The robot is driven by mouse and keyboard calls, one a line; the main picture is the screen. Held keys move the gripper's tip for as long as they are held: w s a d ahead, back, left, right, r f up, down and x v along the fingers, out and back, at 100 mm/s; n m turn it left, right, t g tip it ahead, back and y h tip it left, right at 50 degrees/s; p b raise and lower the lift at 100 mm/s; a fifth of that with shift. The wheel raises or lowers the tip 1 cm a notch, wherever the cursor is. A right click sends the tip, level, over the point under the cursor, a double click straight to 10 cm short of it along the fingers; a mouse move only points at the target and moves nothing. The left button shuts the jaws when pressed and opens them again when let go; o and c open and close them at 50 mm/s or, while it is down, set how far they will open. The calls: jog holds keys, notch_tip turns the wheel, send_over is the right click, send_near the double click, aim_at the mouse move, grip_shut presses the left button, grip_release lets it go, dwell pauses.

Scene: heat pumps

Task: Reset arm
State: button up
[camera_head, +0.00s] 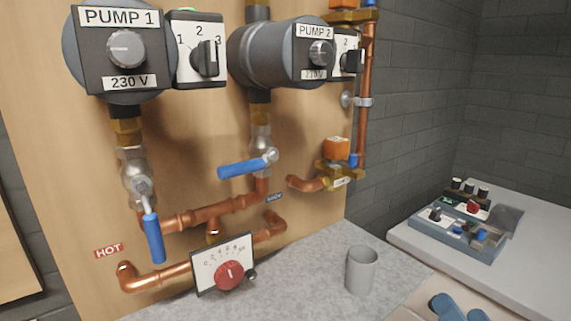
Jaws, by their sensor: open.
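My gripper is not in view, and I cannot make out any part of my arm. The heat pump board shows pump 1 (126,50) at the upper left and pump 2 (290,52) to its right. Each has a dial switch beside it: the pump 1 switch (203,57) and the pump 2 switch (350,60). A blue valve handle (154,238) hangs down below pump 1. Another blue handle (242,168) lies nearly level below pump 2. A gauge with a red knob (229,272) sits at the bottom of the pipes.
A grey cup (361,271) stands on the speckled grey counter (315,275). A control box (462,233) with knobs and buttons rests on the light table (535,240) at right. Blue cylinders (447,306) show at the bottom edge, partly cut off.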

jog(key=s+a+f+n+g+h, duration=0.1)
jog(key=s+f, duration=0.3)
jog(key=s, duration=0.4)
jog(key=s+a+f+g+h, duration=0.1)
jog(key=s+f, duration=0.3)
jog(key=s, duration=0.3)
jog(key=s+a+r+n+g+y, duration=0.1)
jog(key=s+n, duration=0.3)
jog(key=s, duration=1.2)
jog(key=shift+s+r+n+y+p, duration=0.2)
jog(key=shift+n+y+p, duration=0.1)
jog(key=shift+n+p, duration=0.1)
jog(key=shift+o, duration=0.5)
jog(key=shift+s+r, duration=0.15)
jog(key=shift+s, duration=0.15)
jog(key=shift+a, duration=0.1)
